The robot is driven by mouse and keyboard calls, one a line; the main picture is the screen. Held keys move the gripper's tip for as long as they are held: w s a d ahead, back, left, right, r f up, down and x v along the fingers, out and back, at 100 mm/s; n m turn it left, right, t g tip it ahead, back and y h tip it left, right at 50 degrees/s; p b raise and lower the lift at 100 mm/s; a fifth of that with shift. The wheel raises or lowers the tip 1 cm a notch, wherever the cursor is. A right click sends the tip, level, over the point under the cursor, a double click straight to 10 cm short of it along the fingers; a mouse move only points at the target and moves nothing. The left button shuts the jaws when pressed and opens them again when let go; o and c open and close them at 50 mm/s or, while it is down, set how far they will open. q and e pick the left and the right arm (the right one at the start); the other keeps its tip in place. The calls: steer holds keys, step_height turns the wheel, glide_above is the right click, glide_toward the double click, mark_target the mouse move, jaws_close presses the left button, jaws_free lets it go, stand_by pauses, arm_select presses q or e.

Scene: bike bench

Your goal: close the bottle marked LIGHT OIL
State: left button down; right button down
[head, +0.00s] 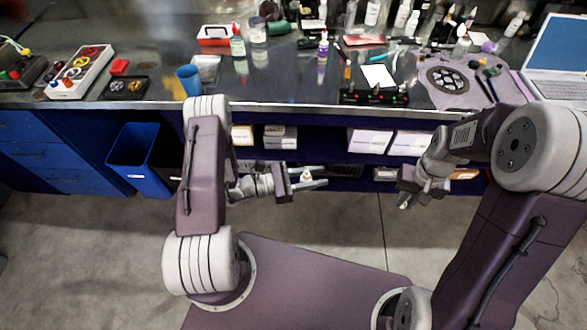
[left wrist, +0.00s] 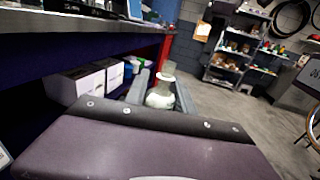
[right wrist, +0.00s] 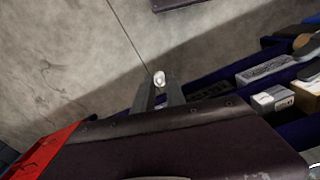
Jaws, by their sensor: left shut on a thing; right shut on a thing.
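My left gripper (head: 312,178) is shut on a small pale bottle (left wrist: 160,94), held in front of the bench below its top. The bottle shows between the fingers in the left wrist view, with its neck up; its marking cannot be read. In the head view the bottle (head: 306,177) is partly hidden by the fingers. My right gripper (head: 406,200) is shut on a small white cap-like piece (right wrist: 159,79) at its fingertips. The two grippers are well apart, with the bottle to the left of the piece.
The bench top (head: 300,92) carries several bottles, a blue cup (head: 189,79), a black tray (head: 373,97) and a laptop (head: 555,60). Boxes (head: 370,140) sit on the shelf below. A blue bin (head: 138,158) stands at the left. The space between the grippers is free.

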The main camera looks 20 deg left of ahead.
arm_select(q)
steer(key=shift+w+d+f+m+g+h, duration=0.15)
steer(key=shift+d+m+g+h, duration=0.4)
steer(key=shift+d+g, duration=0.55)
arm_select(e)
steer(key=shift+s, duration=0.1)
